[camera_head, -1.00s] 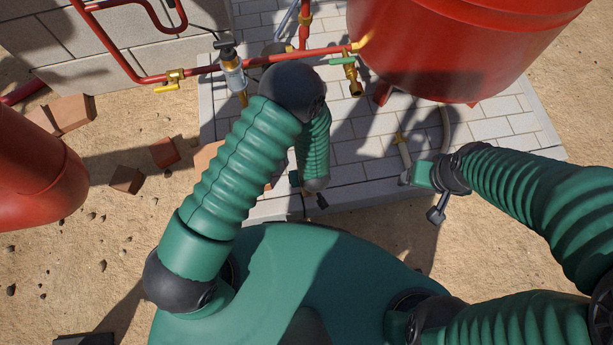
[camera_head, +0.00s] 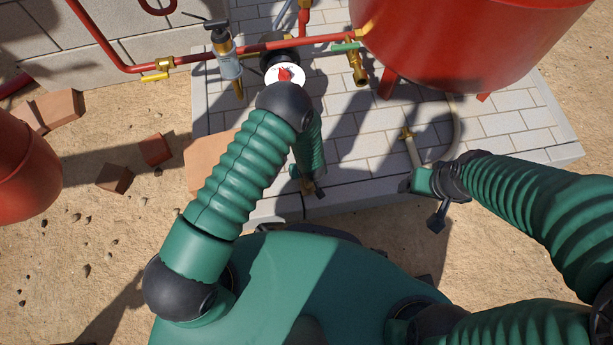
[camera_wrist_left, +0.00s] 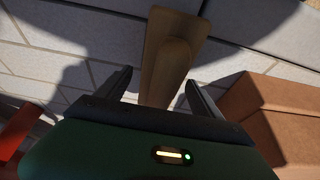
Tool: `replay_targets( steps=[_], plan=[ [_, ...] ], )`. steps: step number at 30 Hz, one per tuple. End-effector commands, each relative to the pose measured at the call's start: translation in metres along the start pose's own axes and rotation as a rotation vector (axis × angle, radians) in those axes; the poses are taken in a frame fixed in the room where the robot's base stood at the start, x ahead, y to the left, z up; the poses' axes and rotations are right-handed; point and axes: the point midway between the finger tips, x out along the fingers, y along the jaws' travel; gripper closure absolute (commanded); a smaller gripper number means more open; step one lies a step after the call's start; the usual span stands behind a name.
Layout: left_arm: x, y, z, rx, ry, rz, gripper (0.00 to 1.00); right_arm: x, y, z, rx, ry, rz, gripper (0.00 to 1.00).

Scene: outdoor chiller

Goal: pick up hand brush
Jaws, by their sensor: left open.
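A brown wooden piece with a raised grip, which looks like the hand brush (camera_wrist_left: 170,48), shows in the left wrist view. It lies by the pale paving, and its near end runs down between my left fingers. My left gripper (camera_wrist_left: 157,77) is open, with one finger on either side of the piece; I cannot tell whether they touch it. In the head view my left gripper (camera_head: 312,190) points down at the front edge of the paved slab, and my own forearm hides the brush. My right gripper (camera_head: 424,198) hangs at the right, apart from the brush; its jaws are unclear.
The paved slab (camera_head: 365,195) bears a big red tank (camera_head: 460,40) and red pipes (camera_head: 290,43) with brass valves. A terracotta block (camera_head: 207,160) lies left of my left arm. Sand at the left holds broken bricks.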

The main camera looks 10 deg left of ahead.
Motion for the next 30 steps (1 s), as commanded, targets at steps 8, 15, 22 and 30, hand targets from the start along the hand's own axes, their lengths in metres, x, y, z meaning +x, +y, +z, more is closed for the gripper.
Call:
replay_targets(
  steps=[8,15,22,30],
  plan=[
    [-0.0019,0.0001,-0.0004,0.000,0.000,0.000,0.24,-0.0023,0.0000,-0.0008,0.000,0.001,0.000,0.28],
    [0.0013,0.0001,0.0015,0.001,-0.001,0.000,0.24,-0.0021,0.0000,-0.0008,0.000,0.001,0.000,0.28],
    [0.0023,0.0002,0.0016,0.001,-0.001,0.001,0.24,-0.0020,0.0000,-0.0007,0.000,0.001,0.000,0.28],
    [0.0022,0.0002,0.0015,0.000,0.000,0.000,0.47,-0.0020,0.0000,-0.0007,0.000,0.001,0.000,0.28]
  ],
)
